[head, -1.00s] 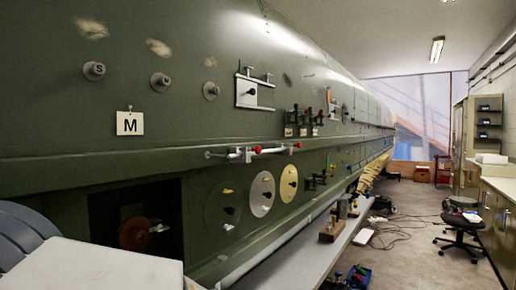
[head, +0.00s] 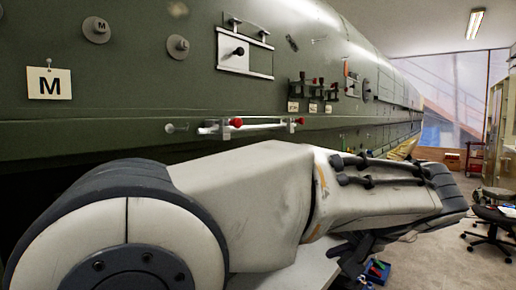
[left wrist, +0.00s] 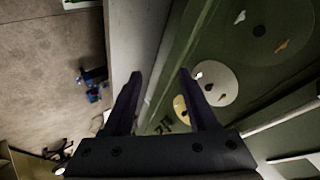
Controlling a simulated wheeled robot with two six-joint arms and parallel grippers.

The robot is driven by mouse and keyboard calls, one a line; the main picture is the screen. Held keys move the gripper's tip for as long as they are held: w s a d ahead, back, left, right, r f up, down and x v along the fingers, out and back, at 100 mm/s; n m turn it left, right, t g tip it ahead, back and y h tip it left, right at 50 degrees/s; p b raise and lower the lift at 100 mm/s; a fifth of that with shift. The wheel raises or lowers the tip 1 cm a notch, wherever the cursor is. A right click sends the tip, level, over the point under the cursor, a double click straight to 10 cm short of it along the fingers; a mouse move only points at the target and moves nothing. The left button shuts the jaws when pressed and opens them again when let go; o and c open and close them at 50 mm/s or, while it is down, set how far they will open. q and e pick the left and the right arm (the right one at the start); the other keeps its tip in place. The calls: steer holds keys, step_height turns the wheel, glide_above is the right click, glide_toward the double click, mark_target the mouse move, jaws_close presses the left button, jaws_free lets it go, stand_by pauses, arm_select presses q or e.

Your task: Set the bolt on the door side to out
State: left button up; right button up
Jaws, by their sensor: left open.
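On the green fuselage wall a pale horizontal bar with red-knobbed ends (head: 262,126) runs along a ledge in the head view. Above it is a light framed plate with a black knob (head: 238,51). I cannot tell for sure which of these is the door-side bolt. My left arm crosses the lower head view. My left gripper (head: 350,258) hangs dark beyond the forearm, partly hidden. In the left wrist view its two fingers (left wrist: 161,76) are apart with nothing between them. A white disc (left wrist: 215,84) and a pale rod (left wrist: 285,117) lie to their right. My right gripper is not seen.
Several small red-topped clamps (head: 313,92) stand right of the plate. A chair (head: 492,215) stands right.

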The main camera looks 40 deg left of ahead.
arm_select(q)
steer(key=w+a+r+n+y+b, duration=0.15)
steer(key=a+r+n+y, duration=0.5)
steer(key=r, duration=0.65)
steer(key=n+g+y, duration=0.3)
steer(key=n+g, duration=0.1)
steer(key=n, duration=0.5)
glide_toward(239, 122)
steer(key=a, duration=0.3)
steer(key=a+p, duration=0.1)
steer(key=a, duration=0.2)
steer(key=a+p, duration=0.1)
steer(key=a, duration=0.3)
steer(key=shift+w+r, duration=0.25)
steer(key=shift+w, duration=0.1)
steer(key=shift+a+f, duration=0.1)
steer(key=shift+a, duration=0.25)
steer(key=shift+c, duration=0.3)
jaws_close()
